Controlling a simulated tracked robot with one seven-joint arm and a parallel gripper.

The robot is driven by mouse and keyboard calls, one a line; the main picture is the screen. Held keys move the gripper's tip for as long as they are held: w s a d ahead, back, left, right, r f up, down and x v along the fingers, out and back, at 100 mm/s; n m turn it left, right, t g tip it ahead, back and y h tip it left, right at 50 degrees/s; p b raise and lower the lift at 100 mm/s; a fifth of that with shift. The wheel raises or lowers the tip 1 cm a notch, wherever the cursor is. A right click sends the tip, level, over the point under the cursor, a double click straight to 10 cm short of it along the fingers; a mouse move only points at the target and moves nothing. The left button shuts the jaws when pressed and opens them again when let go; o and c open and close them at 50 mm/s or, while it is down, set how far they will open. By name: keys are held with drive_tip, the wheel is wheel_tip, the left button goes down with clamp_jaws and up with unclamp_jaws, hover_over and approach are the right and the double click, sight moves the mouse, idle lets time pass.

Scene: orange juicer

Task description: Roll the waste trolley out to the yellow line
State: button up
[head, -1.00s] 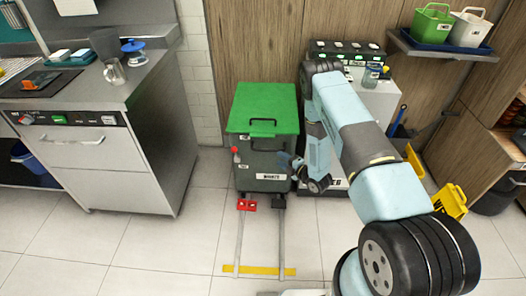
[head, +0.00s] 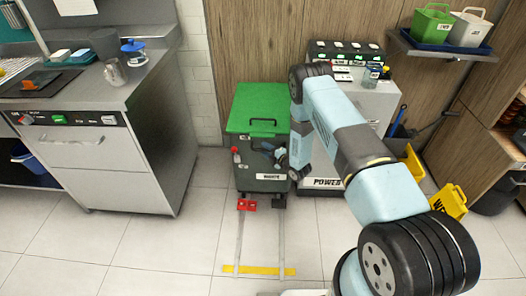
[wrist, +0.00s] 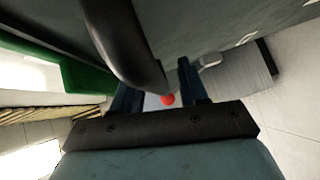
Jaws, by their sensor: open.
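The waste trolley (head: 250,180) is a dark grey bin with a green lid (head: 262,103) and a WASTE label. It stands against the wood wall, behind the yellow line (head: 258,270) on the floor. My gripper (head: 268,149) is open at the trolley's front, near its dark front handle, which it partly hides. In the wrist view, a thick black handle bar (wrist: 122,40) runs down towards the space between my open fingers (wrist: 159,80). I cannot tell whether they touch it.
Two floor rails (head: 238,240) run from the trolley to the yellow line, with a red piece (head: 247,204) at the left rail. A steel counter (head: 110,165) stands left, a white POWER cabinet (head: 312,183) right.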

clamp_jaws()
idle(0.4)
